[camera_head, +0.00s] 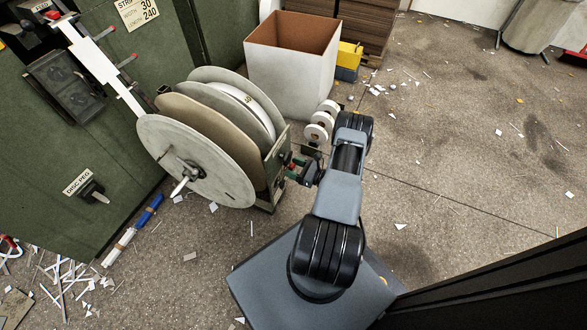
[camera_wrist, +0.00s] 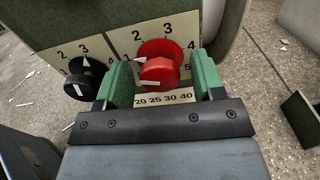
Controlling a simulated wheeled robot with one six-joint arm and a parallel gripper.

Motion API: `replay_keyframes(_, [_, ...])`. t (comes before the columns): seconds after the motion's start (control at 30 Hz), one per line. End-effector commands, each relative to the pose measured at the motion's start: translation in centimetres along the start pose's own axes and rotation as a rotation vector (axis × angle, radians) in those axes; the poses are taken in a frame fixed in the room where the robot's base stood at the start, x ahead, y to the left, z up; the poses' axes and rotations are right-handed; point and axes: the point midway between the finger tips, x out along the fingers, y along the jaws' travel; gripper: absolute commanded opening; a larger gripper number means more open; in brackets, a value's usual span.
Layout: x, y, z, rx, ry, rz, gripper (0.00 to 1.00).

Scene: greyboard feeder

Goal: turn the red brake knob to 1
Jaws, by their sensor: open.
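The red brake knob (camera_wrist: 158,72) sits on a pale dial plate (camera_wrist: 180,25) in the wrist view. A white mark on the knob's face points roughly left. My gripper (camera_wrist: 161,68) is open, with one green finger on each side of the knob. I cannot tell whether the fingers touch it. In the head view my gripper (camera_head: 297,170) is at the right side of the reel stand (camera_head: 276,158), and only a bit of red shows there.
A black knob (camera_wrist: 80,85) with its own dial is just left of the red one. A number strip (camera_wrist: 165,98) lies below it. Large reels (camera_head: 195,165) stand left of my arm, and a white box (camera_head: 290,75) is behind. The floor at right is mostly open.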

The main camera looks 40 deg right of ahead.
Motion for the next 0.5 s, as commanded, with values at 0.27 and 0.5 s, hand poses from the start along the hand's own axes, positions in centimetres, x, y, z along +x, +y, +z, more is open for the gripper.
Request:
replay_keyframes(0.27, [0.3,0.03,0.02,0.0,0.0,0.001,0.62])
replay_keyframes(0.5, [0.28,0.03,0.02,0.0,0.0,0.001,0.47])
